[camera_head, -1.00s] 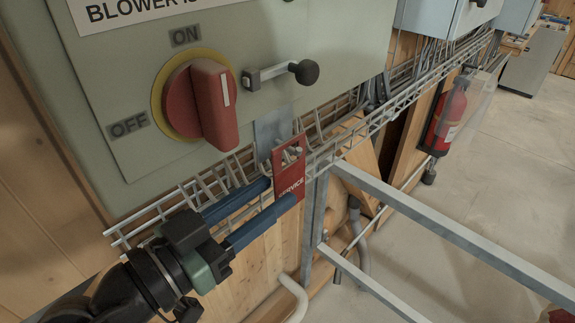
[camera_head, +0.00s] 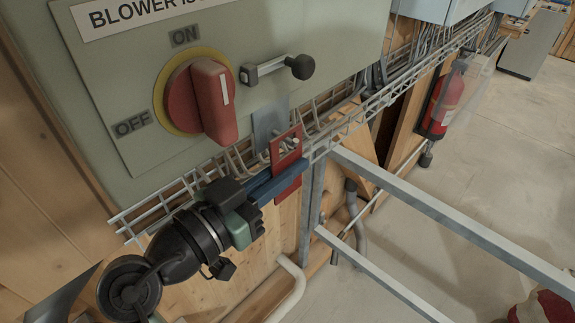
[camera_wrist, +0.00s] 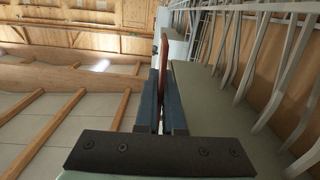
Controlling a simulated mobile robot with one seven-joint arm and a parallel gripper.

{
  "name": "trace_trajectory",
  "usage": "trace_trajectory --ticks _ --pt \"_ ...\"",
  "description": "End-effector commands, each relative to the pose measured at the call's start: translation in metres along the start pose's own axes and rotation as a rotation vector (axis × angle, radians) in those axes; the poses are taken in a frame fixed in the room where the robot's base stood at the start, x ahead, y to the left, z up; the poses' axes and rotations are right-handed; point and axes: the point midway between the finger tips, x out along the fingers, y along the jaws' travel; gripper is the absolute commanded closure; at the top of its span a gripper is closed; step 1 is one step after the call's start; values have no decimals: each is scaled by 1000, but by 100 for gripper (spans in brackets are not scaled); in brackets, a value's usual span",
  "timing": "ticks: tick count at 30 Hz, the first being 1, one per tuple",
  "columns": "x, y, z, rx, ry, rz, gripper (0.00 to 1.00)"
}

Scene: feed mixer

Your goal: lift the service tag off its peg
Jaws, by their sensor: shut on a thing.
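The red service tag (camera_head: 286,146) hangs at the peg (camera_head: 291,141) on a small grey plate (camera_head: 268,127) below the switch box. The peg still shows through the slot in the tag's upper part. My gripper (camera_head: 290,172) has its blue fingers across the tag's lower half, covering the lettering. In the wrist view the tag (camera_wrist: 164,55) is a thin red edge between the two fingers (camera_wrist: 161,100). The gripper is shut on the tag.
A red rotary switch (camera_head: 212,100) and a black-knobbed latch (camera_head: 301,67) sit just above on the grey box. A wire cable tray (camera_head: 350,122) runs behind the tag. A metal rail (camera_head: 430,205) stands to the right. A fire extinguisher (camera_head: 443,103) hangs farther right.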

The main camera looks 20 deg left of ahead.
Motion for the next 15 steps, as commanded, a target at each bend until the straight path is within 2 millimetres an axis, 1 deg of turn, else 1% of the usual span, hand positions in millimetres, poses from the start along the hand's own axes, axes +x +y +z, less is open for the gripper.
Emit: trace_trajectory --ticks 9,15 --pt "0 0 -1 0 1 0 100" --pt "0 0 -6 2 1 0 100"
